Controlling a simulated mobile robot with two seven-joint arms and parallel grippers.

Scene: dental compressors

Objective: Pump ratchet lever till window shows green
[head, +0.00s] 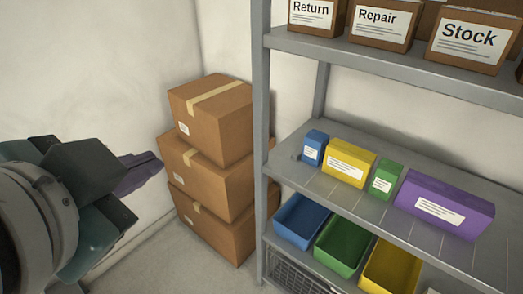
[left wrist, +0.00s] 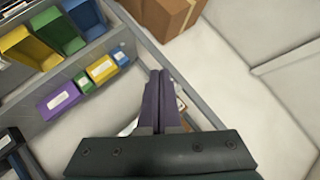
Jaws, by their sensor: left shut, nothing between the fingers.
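My left gripper (head: 150,165) comes in from the left in the head view, in front of the wall and left of the stacked cartons. Its purple fingers are together, and they also show shut and empty in the left wrist view (left wrist: 160,85). No ratchet lever, compressor or indicator window can be made out in either view. My right gripper is not in either view.
A grey shelf rack (head: 262,130) fills the right side, holding labelled boxes (head: 381,25), small coloured boxes, a purple box (head: 443,205) and open bins (head: 301,220). Stacked brown cartons (head: 211,120) stand beside it against the wall. Some floor shows at bottom left.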

